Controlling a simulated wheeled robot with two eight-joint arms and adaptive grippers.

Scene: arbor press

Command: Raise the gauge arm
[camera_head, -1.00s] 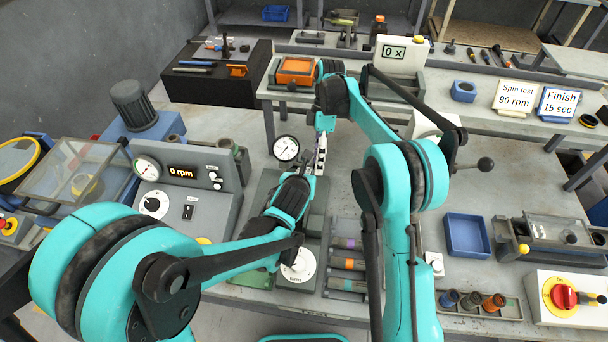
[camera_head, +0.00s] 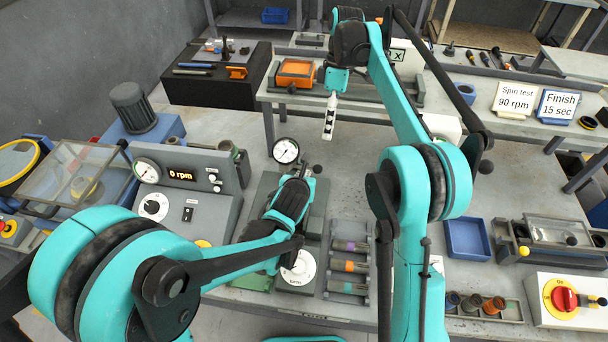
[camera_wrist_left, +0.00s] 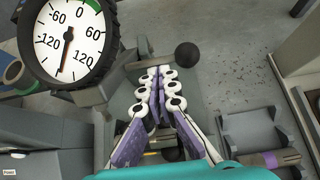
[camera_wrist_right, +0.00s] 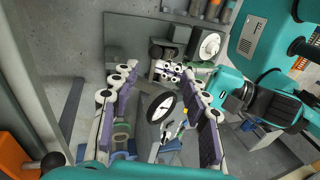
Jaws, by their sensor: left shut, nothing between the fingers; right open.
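The round dial gauge (camera_head: 286,150) stands at the back of the press base. In the left wrist view, the gauge (camera_wrist_left: 70,42) has a white face and its needle points nearly straight down. A black ball knob (camera_wrist_left: 187,55) sits on a bar right of it; it also shows in the head view (camera_head: 318,169). My left gripper (camera_wrist_left: 161,75) is shut and empty, beside the gauge and just short of the bar; I cannot tell whether it touches. My right gripper (camera_head: 329,130) is raised behind the press, open in its wrist view (camera_wrist_right: 150,72), where the gauge (camera_wrist_right: 161,106) lies below it.
A control panel reading 0 rpm (camera_head: 182,172) stands left of the press. A rack of coloured rolls (camera_head: 349,267) is on the right, with a white dial (camera_head: 298,267) at the front. A blue tray (camera_head: 467,238) lies farther right.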

